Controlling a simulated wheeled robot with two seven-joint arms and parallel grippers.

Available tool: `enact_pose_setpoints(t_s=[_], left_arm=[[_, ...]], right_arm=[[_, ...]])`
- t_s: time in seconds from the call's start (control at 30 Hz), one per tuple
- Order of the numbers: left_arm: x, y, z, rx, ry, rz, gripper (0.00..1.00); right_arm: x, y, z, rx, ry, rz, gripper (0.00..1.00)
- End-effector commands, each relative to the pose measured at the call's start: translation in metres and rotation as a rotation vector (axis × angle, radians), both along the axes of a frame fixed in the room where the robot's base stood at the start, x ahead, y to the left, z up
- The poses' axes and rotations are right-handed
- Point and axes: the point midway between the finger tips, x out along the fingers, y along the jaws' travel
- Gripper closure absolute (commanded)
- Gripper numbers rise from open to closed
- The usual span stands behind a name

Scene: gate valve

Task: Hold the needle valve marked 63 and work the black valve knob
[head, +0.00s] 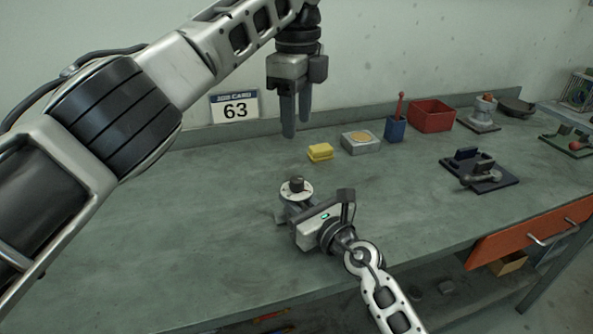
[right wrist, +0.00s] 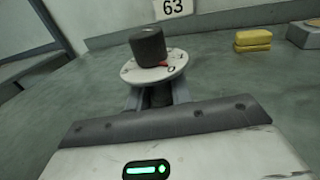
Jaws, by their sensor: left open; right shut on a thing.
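The needle valve (head: 284,212) stands on the green bench, with a pale round dial plate (right wrist: 154,72) and a black valve knob (head: 296,184) on top. In the right wrist view the knob (right wrist: 148,46) is a dark cylinder with a red pointer at its base. The card marked 63 (head: 235,107) is on the wall behind. My right gripper (head: 298,212) is shut on the valve body below the dial; its fingertips are largely hidden in the head view. My left gripper (head: 296,118) is open and empty, pointing down, above and behind the knob.
A yellow block (head: 320,152), a grey box with a round tan top (head: 361,142), a blue holder (head: 396,128) and a red bin (head: 432,115) stand behind to the right. A dark plate with a clamp (head: 480,172) lies right. An orange drawer (head: 530,232) juts from the front. The bench's left is clear.

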Motion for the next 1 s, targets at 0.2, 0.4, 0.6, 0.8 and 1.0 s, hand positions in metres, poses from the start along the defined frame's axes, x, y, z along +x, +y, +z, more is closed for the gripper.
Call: enact_pose_setpoints(t_s=[0.2, 0.4, 0.6, 0.8, 1.0], left_arm=[[0.001, 0.002, -0.012, 0.004, 0.000, -0.053, 0.52], [0.001, 0.002, -0.050, 0.004, 0.002, -0.052, 0.52], [0.000, 0.001, -0.088, 0.004, 0.001, -0.051, 0.52], [0.001, 0.001, -0.112, 0.003, 0.000, -0.050, 0.52], [0.001, 0.001, -0.119, 0.003, -0.001, -0.050, 0.52]], right_arm=[[0.000, 0.000, -0.001, -0.001, 0.002, 0.000, 1.00], [0.000, 0.000, -0.001, -0.001, 0.002, 0.000, 1.00], [0.000, 0.000, -0.001, -0.001, 0.002, 0.000, 1.00], [0.000, 0.000, -0.001, -0.001, 0.002, 0.000, 1.00], [0.000, 0.000, -0.001, -0.001, 0.002, 0.000, 1.00]])
